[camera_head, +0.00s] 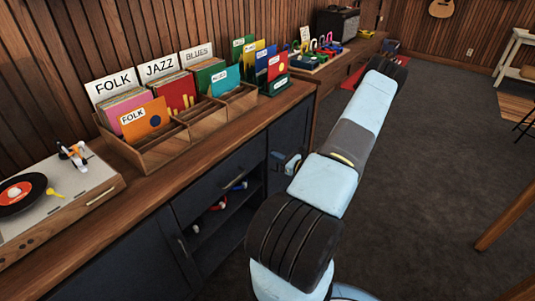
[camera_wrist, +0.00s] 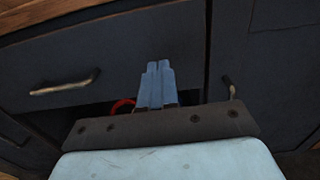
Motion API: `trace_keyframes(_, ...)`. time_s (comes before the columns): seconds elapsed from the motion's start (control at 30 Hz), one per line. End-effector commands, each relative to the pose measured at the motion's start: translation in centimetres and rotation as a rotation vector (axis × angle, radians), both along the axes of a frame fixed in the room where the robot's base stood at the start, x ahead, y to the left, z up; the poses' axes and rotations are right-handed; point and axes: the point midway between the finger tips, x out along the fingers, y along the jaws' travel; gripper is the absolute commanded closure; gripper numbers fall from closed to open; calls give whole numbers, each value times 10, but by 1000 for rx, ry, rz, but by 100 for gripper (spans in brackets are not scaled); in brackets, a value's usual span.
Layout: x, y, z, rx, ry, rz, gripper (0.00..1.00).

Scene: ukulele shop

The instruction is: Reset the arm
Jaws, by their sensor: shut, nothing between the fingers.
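My gripper (camera_wrist: 158,67) shows in the wrist view with its two pale blue fingers together and nothing between them. It points toward the dark cabinet front (camera_wrist: 130,45), between a drawer handle on the left and a door handle on the right. In the head view my arm (camera_head: 350,140) reaches up and away over the floor, right of the cabinet. A small part that seems to be my gripper (camera_head: 291,163) shows beside the arm in front of the cabinet; the arm hides much of it.
The long wooden counter (camera_head: 160,190) carries a record player (camera_head: 50,205) and a divided record crate (camera_head: 165,152). An open shelf (camera_head: 225,208) below holds red and blue items. Dark carpet (camera_head: 430,180) to the right is mostly clear, with wooden furniture (camera_head: 510,220) at the right edge.

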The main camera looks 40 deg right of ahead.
Motion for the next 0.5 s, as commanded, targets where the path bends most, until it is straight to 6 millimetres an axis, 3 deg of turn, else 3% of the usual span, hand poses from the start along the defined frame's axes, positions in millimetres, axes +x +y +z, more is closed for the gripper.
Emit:
trace_keyframes(0.2, -37, -12, 0, 1, 1, -4, 100)
trace_keyframes(0.5, -57, -17, 0, 1, 1, -3, 100)
